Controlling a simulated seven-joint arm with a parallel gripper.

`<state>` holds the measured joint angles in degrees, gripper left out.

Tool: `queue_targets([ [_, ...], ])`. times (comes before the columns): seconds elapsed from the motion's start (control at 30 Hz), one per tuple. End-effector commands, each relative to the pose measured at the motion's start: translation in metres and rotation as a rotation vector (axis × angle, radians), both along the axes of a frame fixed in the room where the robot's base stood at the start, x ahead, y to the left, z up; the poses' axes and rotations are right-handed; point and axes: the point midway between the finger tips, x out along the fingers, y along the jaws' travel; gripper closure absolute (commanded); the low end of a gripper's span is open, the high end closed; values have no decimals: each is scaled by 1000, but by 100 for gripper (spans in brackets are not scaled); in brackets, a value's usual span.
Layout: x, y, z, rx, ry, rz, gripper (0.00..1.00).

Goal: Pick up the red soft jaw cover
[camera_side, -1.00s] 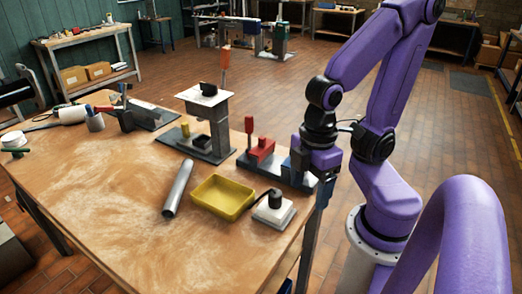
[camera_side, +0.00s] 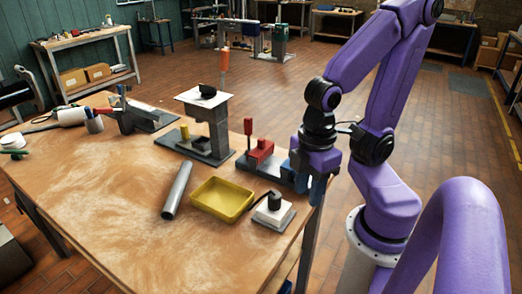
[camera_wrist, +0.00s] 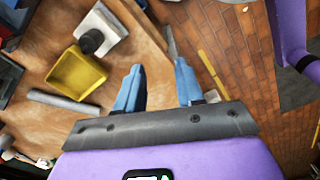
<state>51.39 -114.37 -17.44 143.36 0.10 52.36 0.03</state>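A red block-shaped piece (camera_side: 260,152), which looks like the red soft jaw cover, sits on a dark grey vise-like base at the bench's right side. A red-topped post (camera_side: 247,126) stands just left of it. My gripper (camera_side: 316,192) is to the right of the red piece, near the bench's right edge and apart from it. In the wrist view my gripper's two blue fingers (camera_wrist: 158,85) are spread with nothing between them. The red piece is not clearly seen in the wrist view; only a small reddish patch shows at its left edge.
A yellow tray (camera_side: 223,198), a grey tube (camera_side: 177,190) and a white block with a black knob (camera_side: 273,211) lie in front. A grey stand with a white top (camera_side: 204,98) rises to the left. The front left of the wooden bench (camera_side: 100,210) is clear.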

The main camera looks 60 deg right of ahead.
Motion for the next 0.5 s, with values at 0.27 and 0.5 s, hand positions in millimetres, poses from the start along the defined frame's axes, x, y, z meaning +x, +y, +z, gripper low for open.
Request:
queue_targets([
  [0.27,0,0,0,-1,0,0,64],
  [0.5,36,-5,-7,-146,-17,38,64],
])
